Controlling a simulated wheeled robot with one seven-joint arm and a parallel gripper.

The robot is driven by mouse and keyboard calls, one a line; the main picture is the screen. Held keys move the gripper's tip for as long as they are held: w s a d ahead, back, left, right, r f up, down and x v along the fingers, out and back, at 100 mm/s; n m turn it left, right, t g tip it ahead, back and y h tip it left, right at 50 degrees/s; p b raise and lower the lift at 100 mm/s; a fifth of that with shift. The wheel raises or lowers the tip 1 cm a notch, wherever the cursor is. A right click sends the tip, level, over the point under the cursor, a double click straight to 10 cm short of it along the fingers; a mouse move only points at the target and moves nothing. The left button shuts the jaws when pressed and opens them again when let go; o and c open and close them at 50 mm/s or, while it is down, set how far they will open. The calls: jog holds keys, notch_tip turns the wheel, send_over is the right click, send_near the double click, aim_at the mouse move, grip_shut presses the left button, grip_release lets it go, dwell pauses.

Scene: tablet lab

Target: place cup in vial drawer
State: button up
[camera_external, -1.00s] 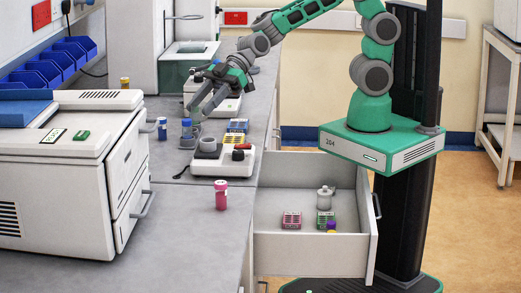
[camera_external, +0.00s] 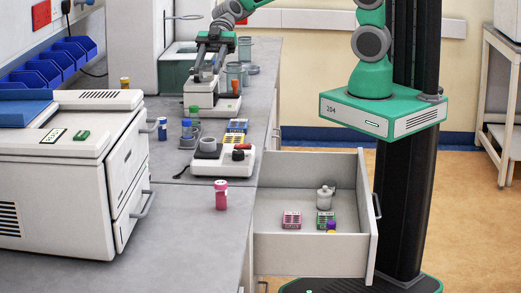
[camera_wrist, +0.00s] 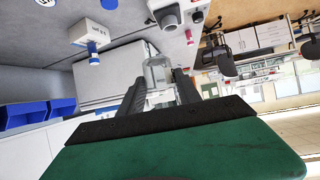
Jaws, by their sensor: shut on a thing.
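In the wrist view my gripper (camera_wrist: 160,92) is shut on a clear grey cup (camera_wrist: 159,73), which sits between the two dark fingers. In the external view my gripper (camera_external: 207,74) is above the bench, over a white device toward the back; the cup is hard to make out there. The vial drawer (camera_external: 308,254) is pulled open at the bench's right side. It holds a pink rack (camera_external: 291,220), a green rack (camera_external: 325,217), a grey-white jar (camera_external: 325,198) and a purple-capped vial (camera_external: 331,226). My gripper is well behind and left of the drawer.
A white hotplate-like device (camera_external: 224,161), a pink-red bottle (camera_external: 221,195) and blue-capped (camera_external: 187,132) and green-capped vials (camera_external: 194,113) stand on the bench. A large white machine (camera_external: 65,165) fills the left.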

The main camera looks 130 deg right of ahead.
jog(key=s+a+f+n+g+y, duration=0.1)
jog(key=s+a+f, duration=0.2)
jog(key=s+f, duration=0.5)
jog(key=s+a+f+n+g+y+b, duration=0.15)
jog(key=s+a+f, duration=0.25)
jog(key=s+f, duration=0.5)
jog(key=s+a+f+n+g+y, duration=0.1)
jog(key=s+a+f+n, duration=0.15)
jog(key=s+f, duration=0.55)
jog(key=s+a+f+m+t+h+b, duration=0.1)
jog(key=s+a+f+m+t+h, duration=0.3)
jog(key=a+f, duration=0.85)
jog(key=w+f+b, duration=0.3)
jog(key=w, duration=0.1)
jog(key=w+f+n+g+y+b, duration=0.1)
jog(key=w+f+b, duration=0.2)
jog(key=w+b, duration=0.1)
jog(key=w+f+g+y+b, duration=0.1)
jog(key=w+f+b, duration=0.2)
jog(key=w+f, duration=0.1)
jog(key=shift+w+d+b, duration=0.15)
jog(key=shift+w+b, duration=0.25)
jog(key=shift+w, duration=0.05)
jog(key=f+b, duration=0.3)
jog(key=shift+w+f, duration=0.25)
jog(key=shift+f, duration=0.05)
jog(key=shift+r, duration=0.2)
jog(key=o, duration=0.8)
jog(key=shift+f, duration=0.15)
jog(key=o, duration=0.5)
